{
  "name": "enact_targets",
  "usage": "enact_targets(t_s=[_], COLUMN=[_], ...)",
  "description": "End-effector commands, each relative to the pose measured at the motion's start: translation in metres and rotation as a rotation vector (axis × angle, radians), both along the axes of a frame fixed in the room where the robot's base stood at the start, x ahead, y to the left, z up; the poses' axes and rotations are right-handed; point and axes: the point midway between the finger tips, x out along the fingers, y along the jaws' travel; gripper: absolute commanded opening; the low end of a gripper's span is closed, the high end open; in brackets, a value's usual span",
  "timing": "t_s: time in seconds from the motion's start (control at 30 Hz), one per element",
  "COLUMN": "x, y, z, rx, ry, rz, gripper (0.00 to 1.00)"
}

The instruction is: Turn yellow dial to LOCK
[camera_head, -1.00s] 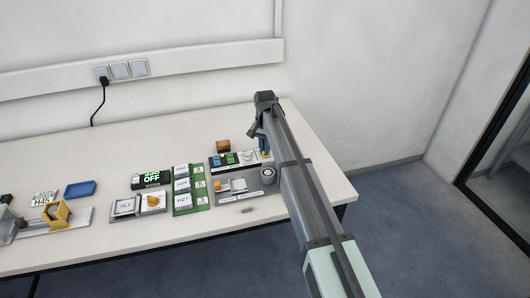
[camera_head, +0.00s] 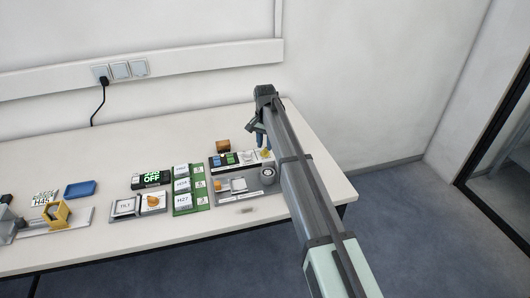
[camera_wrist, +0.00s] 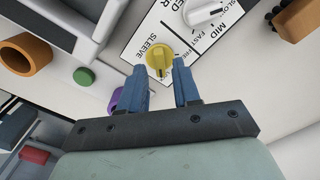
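The yellow dial (camera_wrist: 159,57) sits on a white panel in the wrist view, beside the printed word SLEEVE. It also shows on the grey station in the head view (camera_head: 265,153). The word LOCK cannot be read in either view. My gripper (camera_wrist: 158,67) is open, with its two blue fingers apart and nothing held. Its fingertips are at the near side of the dial, one toward each side; contact cannot be judged. In the head view my gripper (camera_head: 262,141) is just behind the dial, and my arm covers part of that area.
A white knob (camera_wrist: 203,12) marked with MID and FAST stands close beyond the dial. An orange ring (camera_wrist: 25,54), a green disc (camera_wrist: 84,76) and a purple piece (camera_wrist: 115,98) lie nearby. A grey station (camera_head: 240,192), green board (camera_head: 191,208) and blue tray (camera_head: 80,189) are on the table.

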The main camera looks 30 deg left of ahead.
Motion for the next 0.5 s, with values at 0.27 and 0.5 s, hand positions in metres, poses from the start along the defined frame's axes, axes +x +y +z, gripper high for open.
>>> enact_targets(t_s=[0.27, 0.5], x=[0.000, 0.000], y=[0.000, 0.000], z=[0.018, 0.034], rx=[0.000, 0.000], ry=[0.000, 0.000], rz=[0.000, 0.000], gripper=[0.32, 0.32])
